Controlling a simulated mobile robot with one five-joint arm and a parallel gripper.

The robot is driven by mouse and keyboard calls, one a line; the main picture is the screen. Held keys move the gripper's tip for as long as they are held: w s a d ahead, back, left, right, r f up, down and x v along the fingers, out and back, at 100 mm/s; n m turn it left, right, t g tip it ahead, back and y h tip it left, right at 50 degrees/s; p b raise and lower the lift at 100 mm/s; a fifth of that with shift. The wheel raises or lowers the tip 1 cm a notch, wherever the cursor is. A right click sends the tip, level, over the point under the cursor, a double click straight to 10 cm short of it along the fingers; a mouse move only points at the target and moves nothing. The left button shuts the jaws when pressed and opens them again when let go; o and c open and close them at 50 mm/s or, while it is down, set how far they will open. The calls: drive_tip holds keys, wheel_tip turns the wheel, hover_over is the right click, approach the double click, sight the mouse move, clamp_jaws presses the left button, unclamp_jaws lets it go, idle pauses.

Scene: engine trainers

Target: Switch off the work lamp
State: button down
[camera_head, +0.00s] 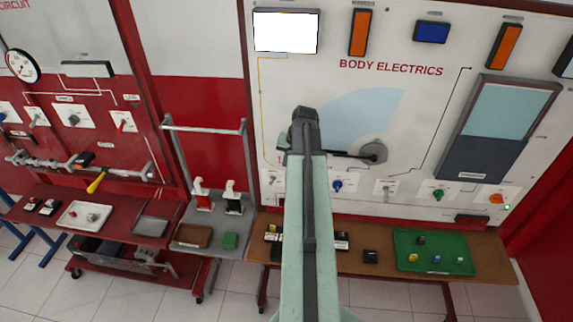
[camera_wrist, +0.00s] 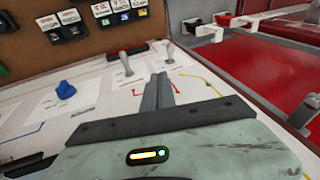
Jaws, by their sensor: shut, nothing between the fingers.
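The work lamp is most likely the bright white lit rectangle (camera_head: 286,31) at the top left of the BODY ELECTRICS board (camera_head: 420,110). A yellow line runs down from it towards a small lever switch (camera_head: 273,178) low on the board. In the wrist view, two grey lever switches stand on the board: one lever (camera_wrist: 125,62) left of my fingers and another lever (camera_wrist: 168,52) beyond them. My gripper (camera_wrist: 158,86) is shut and empty, apart from both levers. In the head view my own arm hides the gripper and part of the switch row.
A blue knob (camera_head: 337,186), a green knob (camera_head: 438,194) and an orange knob (camera_head: 496,198) share the switch row. Below is a brown bench (camera_head: 400,277) with a green tray (camera_head: 432,239). A white-railed stand (camera_head: 204,127) is left of the board.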

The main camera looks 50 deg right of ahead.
drive_tip(key=b, duration=0.7)
approach(272, 181)
drive_tip(key=d+f, duration=0.2)
drive_tip(key=f, duration=0.2)
drive_tip(key=shift+d+f, duration=0.4)
drive_tip(key=shift+w+a+f+b, duration=0.2)
drive_tip(key=shift+w+a+f, duration=0.1)
drive_tip(key=shift+w+a, duration=0.15)
drive_tip(key=shift+w+a+f+b, duration=0.2)
drive_tip(key=shift+w+a+f, duration=0.15)
drive_tip(key=shift+a, duration=0.25)
